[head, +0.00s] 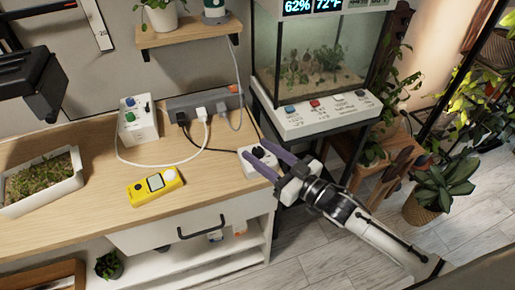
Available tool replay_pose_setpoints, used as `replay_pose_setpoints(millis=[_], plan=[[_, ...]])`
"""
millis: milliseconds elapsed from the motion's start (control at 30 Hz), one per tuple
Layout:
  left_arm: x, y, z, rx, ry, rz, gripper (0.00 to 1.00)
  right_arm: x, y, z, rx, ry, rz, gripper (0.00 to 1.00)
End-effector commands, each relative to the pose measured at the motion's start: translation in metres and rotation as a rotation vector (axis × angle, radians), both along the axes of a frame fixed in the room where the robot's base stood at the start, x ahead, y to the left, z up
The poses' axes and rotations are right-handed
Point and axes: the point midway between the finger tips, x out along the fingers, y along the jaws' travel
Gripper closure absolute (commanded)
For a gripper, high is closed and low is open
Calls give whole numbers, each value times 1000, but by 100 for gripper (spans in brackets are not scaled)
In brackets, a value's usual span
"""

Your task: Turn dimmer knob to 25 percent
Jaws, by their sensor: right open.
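The dimmer is a small white box (247,161) at the right front corner of the wooden bench. Its black knob (258,152) sits on top. My right gripper (256,150) reaches in from the lower right, with its two purple fingers apart, one on each side of the knob. I cannot tell whether the fingers touch the knob. The fingers hide part of the box and the knob's mark, so its setting cannot be read. My left gripper is not in view.
A yellow meter (155,186) and a planted white tray (42,181) lie on the bench (95,217). A power strip (205,100) with cables and a white switch box (137,120) are behind. A glass terrarium (310,55) stands behind the gripper, on a white control base (312,115).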

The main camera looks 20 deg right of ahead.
Motion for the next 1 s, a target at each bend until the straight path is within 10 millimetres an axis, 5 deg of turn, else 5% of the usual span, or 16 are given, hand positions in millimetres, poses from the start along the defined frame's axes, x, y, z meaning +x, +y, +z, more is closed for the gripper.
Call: replay_pose_setpoints(millis=[433,700,1000], plan=[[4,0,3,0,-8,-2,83,12,7,0,0,1,0,57],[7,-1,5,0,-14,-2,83,12,7,0,0,1,0,98],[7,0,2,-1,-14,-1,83,12,6,-1,-5,-1,40,98]])
